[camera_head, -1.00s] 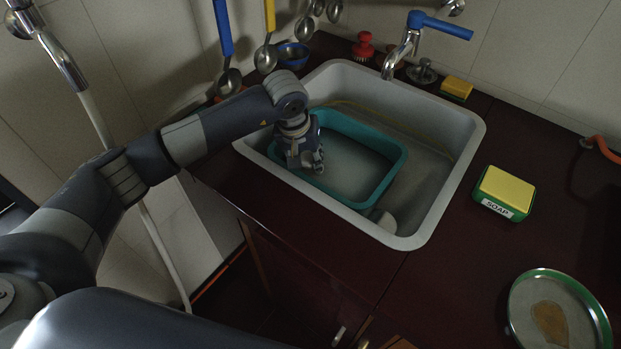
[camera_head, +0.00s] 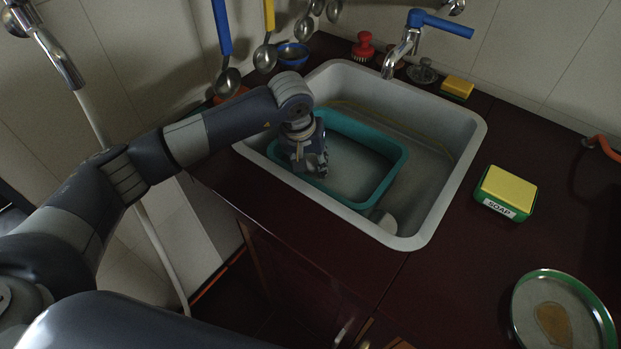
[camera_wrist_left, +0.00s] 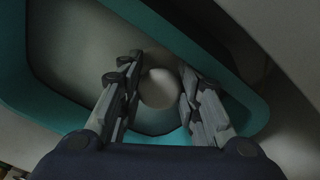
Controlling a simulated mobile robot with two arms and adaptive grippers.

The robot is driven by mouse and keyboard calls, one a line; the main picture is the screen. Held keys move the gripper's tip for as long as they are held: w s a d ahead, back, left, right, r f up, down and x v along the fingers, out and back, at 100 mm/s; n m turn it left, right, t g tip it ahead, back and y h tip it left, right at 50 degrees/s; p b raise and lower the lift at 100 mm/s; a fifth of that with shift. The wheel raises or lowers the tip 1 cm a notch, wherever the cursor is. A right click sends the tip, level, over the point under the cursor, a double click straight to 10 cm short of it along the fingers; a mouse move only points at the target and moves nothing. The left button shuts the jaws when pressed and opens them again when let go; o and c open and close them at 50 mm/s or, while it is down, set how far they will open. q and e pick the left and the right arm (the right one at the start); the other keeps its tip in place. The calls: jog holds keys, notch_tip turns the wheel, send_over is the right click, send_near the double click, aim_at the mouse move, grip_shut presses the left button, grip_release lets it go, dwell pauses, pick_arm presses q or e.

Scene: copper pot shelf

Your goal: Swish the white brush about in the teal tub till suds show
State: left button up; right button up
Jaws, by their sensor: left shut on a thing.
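The teal tub (camera_head: 392,172) sits inside the grey sink (camera_head: 440,215). Its wall also shows in the left wrist view (camera_wrist_left: 20,85). My left gripper (camera_head: 318,172) reaches down into the tub's left end. In the left wrist view, the gripper (camera_wrist_left: 160,100) is shut on a pale, rounded piece, the white brush (camera_wrist_left: 160,88), between its fingers. The brush's lower part is hidden, and in the head view the gripper covers it. The tub's inside looks smooth and grey; I make out no clear suds. My right gripper is not in view.
A blue-handled tap (camera_head: 440,24) stands behind the sink. A green soap box with a yellow sponge (camera_head: 507,190) and a round green-rimmed dish (camera_head: 560,312) are on the right counter. A white object (camera_head: 387,222) lies in the sink beside the tub. Ladles (camera_head: 228,80) hang at the back left.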

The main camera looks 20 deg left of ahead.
pick_arm(q)
jog(key=shift+a, duration=0.15)
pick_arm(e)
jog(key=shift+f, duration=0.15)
pick_arm(q)
jog(key=shift+w+a+b, duration=0.25)
jog(key=shift+a+b, duration=0.25)
jog(key=shift+a, duration=0.05)
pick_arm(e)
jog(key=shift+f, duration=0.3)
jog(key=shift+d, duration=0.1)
